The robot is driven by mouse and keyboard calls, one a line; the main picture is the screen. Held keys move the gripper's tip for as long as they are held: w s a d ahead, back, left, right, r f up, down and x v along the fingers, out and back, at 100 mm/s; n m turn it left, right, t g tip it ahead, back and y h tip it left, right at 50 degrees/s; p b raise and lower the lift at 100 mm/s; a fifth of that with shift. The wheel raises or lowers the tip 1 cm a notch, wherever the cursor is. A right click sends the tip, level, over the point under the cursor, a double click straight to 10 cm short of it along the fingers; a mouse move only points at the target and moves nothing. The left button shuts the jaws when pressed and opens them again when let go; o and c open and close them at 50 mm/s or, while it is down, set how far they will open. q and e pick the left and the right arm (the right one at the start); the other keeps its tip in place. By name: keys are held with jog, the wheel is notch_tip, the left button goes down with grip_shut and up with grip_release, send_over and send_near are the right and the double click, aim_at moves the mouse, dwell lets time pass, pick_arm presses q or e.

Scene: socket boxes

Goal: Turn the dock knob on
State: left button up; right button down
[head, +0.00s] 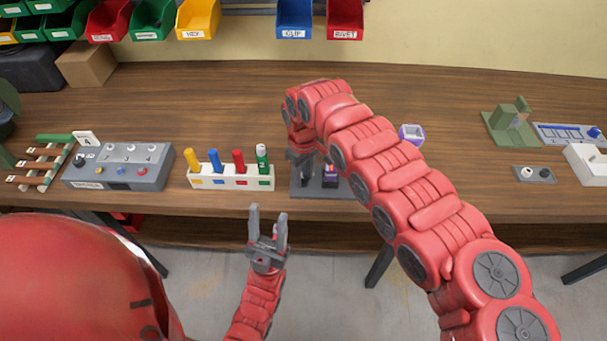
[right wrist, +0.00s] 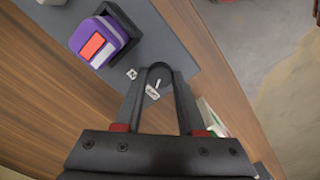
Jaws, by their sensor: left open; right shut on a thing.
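The dock is a dark grey plate (head: 312,191) near the table's front edge; in the right wrist view its surface (right wrist: 178,28) fills the top. A purple block with an orange and white face (right wrist: 95,45) sits in a black holder on it. My right gripper (right wrist: 158,75) is shut on the black, round-ended dock knob (right wrist: 158,70), beside small white labels whose text I cannot read. In the head view the right gripper (head: 301,172) reaches down onto the plate, and the knob is hidden. My left gripper (head: 268,212) is open and empty, in front of the table edge.
A white rack with coloured pegs (head: 232,184) stands left of the dock. A grey switch box (head: 118,168) is further left. The table's back middle is clear.

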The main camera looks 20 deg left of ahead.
jog(key=shift+m, duration=1.2)
jog(key=m, duration=0.3)
jog(key=shift+m+b, duration=0.3)
jog(key=shift+m, duration=0.1)
jog(key=m, duration=0.5)
jog(key=shift+r, duration=0.1)
jog(key=shift+m, duration=0.4)
jog(key=c, duration=0.5)
grip_release()
